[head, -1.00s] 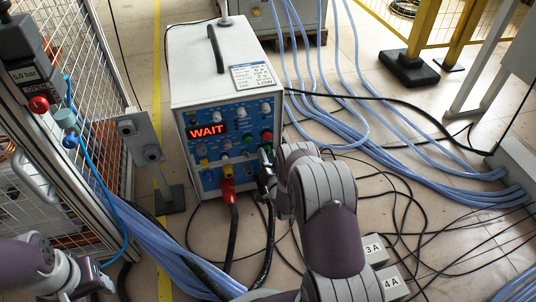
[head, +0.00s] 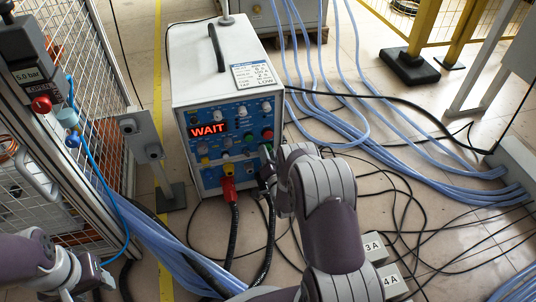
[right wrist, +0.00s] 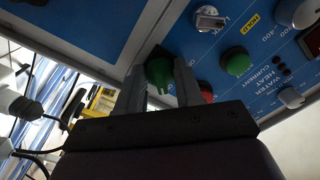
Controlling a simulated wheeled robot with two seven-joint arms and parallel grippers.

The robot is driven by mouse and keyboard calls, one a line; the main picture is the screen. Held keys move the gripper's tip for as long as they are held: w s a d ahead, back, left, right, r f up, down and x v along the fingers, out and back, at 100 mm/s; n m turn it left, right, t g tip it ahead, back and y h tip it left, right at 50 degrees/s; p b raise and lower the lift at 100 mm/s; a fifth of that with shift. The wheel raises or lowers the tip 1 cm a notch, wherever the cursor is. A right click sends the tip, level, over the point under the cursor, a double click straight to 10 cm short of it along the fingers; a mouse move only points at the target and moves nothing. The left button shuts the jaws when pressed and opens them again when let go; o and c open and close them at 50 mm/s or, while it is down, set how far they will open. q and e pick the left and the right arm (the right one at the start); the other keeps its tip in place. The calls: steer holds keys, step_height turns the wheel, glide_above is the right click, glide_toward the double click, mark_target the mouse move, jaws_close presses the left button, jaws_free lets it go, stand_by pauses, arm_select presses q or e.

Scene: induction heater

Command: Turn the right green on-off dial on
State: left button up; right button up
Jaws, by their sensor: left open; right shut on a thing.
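In the head view my right gripper (head: 266,174) is at the panel's lower right, partly hidden by my arm. My left gripper (head: 96,278) is open and empty at the lower left, far from the panel.
A red connector (head: 228,188) with a black cable hangs from the panel's lower front. Blue hoses (head: 350,135) and black cables cover the floor at right. A mesh fence (head: 110,110) and a grey post (head: 150,150) stand at left.

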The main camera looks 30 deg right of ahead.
steer(key=shift+s+f, duration=0.1)
steer(key=o, duration=1)
steer(key=p+v, duration=0.6)
steer(key=v, duration=0.6)
steer(key=shift+s+a, duration=0.15)
steer(key=shift+s, duration=0.15)
